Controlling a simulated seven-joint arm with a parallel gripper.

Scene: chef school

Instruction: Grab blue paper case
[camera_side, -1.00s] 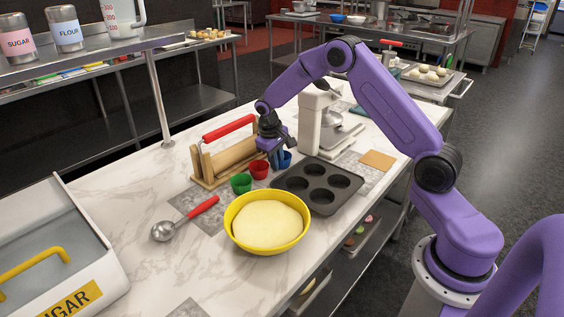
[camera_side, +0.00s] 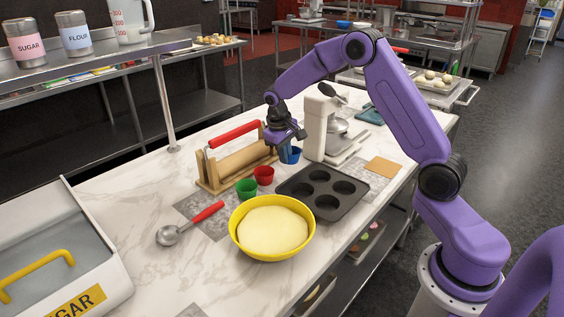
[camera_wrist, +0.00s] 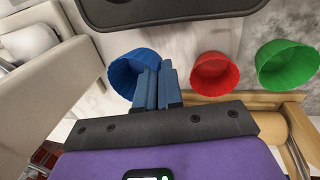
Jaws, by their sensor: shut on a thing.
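The blue paper case (camera_side: 291,155) is in my gripper (camera_side: 288,147), just left of the white mixer. In the wrist view the blue case (camera_wrist: 126,76) shows at the fingers, and my gripper (camera_wrist: 163,66) is shut on its rim. The case appears raised a little above the counter. The red paper case (camera_side: 264,175) and the green paper case (camera_side: 246,188) stand on the counter to the left and nearer the camera. They also show in the wrist view, red (camera_wrist: 214,73) and green (camera_wrist: 287,64), apart from my fingers.
A dark muffin tin (camera_side: 322,192) lies in front of the cases. A yellow bowl of dough (camera_side: 240,243) is nearer. A wooden rack with a rolling pin (camera_side: 244,162) stands behind left; a white mixer (camera_side: 315,130) stands right.

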